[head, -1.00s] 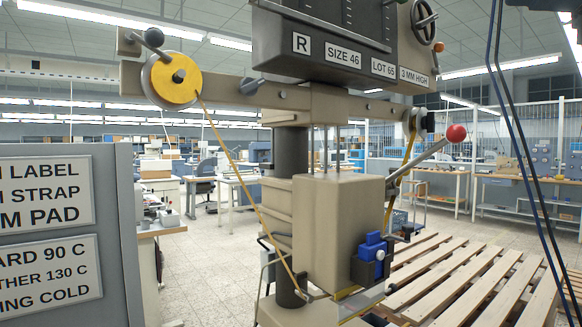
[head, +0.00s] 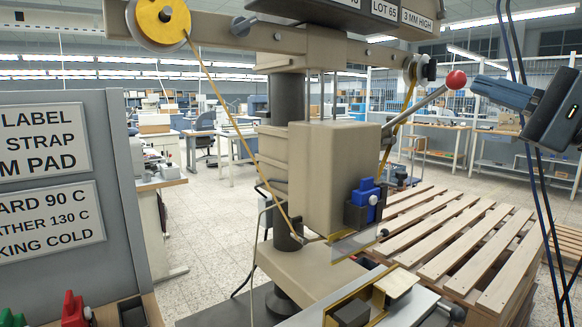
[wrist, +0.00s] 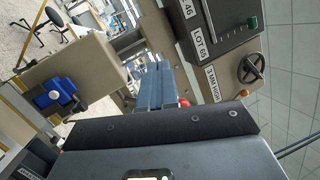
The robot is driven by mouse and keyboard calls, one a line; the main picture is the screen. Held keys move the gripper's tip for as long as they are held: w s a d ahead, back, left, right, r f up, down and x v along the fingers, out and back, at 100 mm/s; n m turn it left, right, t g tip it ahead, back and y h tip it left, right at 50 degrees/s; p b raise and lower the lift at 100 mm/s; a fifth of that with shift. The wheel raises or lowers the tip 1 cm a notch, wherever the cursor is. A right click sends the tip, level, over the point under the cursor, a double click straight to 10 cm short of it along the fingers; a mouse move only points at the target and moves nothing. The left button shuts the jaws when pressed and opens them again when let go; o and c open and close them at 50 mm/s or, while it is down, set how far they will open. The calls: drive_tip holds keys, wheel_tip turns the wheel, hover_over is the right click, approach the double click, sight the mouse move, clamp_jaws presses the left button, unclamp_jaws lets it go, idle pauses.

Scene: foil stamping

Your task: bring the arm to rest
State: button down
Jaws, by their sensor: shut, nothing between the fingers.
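My gripper (head: 478,86) is at the right of the head view, its blue-grey fingers closed together and pointing left. The fingers also show in the wrist view (wrist: 155,72), with nothing between them. The stamping press (head: 335,180) stands in the middle, with a lever ending in a red knob (head: 457,79). The knob appears just left of my fingertips in the head view. It also shows beside the fingers, partly hidden, in the wrist view (wrist: 184,101). I cannot tell whether they touch.
A wooden pallet (head: 470,240) lies right of the press. Dark cables (head: 527,150) hang at the right, by my gripper. A grey panel with signs (head: 60,200) stands at the left. A yellow-edged fixture (head: 375,300) is low in front. A blue clamp (head: 367,192) sits on the press.

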wheel_tip(320, 180, down, 13)
drive_tip(key=w+m+t+h, duration=0.1)
drive_tip(key=m+t+h, duration=0.2)
drive_tip(key=h, duration=0.2)
drive_tip(key=s+a+f+h, duration=0.1)
drive_tip(key=s+f+h, duration=0.25)
drive_tip(key=f, duration=0.45)
drive_tip(key=s+a+f+m+h, duration=0.15)
drive_tip(key=s+f, duration=0.25)
drive_tip(key=f, duration=0.4)
drive_tip(key=s+a+f+n+h, duration=0.1)
drive_tip(key=s+f+h, duration=0.25)
drive_tip(key=f, duration=0.45)
drive_tip(key=s+a+f+n+g+h, duration=0.15)
drive_tip(key=s+f, duration=0.25)
drive_tip(key=s, duration=0.5)
drive_tip(key=s+a+f+n+g+h, duration=0.1)
drive_tip(key=s+f+n+h, duration=0.2)
drive_tip(key=s, duration=0.7)
drive_tip(key=s+r+n+y, duration=0.2)
drive_tip(key=s+n, duration=0.7)
drive_tip(key=s, duration=0.7)
drive_tip(key=shift+a+r+n, duration=0.3)
drive_tip(key=shift+a+n, duration=0.05)
drive_tip(key=shift+n, duration=0.05)
drive_tip(key=shift+s+g, duration=0.1)
drive_tip(key=shift+g, duration=0.15)
